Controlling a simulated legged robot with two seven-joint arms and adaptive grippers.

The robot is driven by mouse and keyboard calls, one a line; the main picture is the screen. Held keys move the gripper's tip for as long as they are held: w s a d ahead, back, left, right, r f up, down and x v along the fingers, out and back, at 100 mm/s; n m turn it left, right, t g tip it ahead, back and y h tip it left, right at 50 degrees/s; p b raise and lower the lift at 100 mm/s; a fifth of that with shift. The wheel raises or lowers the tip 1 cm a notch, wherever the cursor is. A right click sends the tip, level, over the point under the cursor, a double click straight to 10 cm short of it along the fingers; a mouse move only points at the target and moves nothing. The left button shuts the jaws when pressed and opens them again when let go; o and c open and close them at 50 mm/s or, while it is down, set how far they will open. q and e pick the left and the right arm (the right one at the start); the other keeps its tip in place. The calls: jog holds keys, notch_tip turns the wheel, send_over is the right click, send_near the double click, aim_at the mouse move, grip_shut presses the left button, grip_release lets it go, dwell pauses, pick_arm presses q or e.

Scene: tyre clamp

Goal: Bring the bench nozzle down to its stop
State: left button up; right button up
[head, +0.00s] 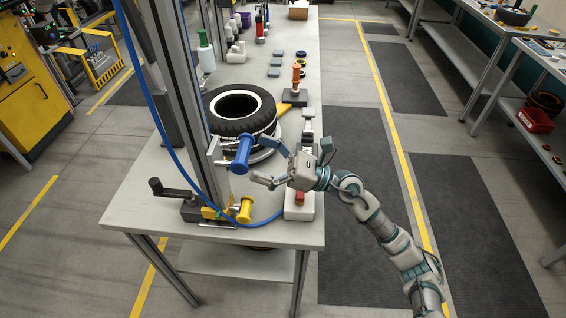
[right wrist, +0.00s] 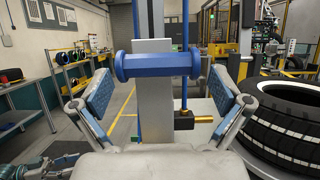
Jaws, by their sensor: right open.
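A blue spool-shaped handle (head: 242,153) sticks out from the grey upright column (head: 193,110) at the front of the bench, above a yellow knob (head: 244,209). I cannot tell surely which part is the nozzle. My right gripper (head: 264,160) is open and empty, just right of the blue handle. In the right wrist view the blue handle (right wrist: 157,65) lies crosswise ahead, between the spread fingers of the right gripper (right wrist: 155,88), with gaps at both ends. A brass-coloured fitting (right wrist: 200,121) shows lower behind it.
A tyre (head: 240,109) lies on the bench (head: 140,195) behind the handle. A blue hose (head: 150,100) runs down beside the column. Small tools line the bench's right edge.

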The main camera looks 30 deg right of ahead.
jog(key=v, duration=0.8)
jog(key=shift+w+d+f, duration=0.1)
jog(key=shift+f, duration=0.05)
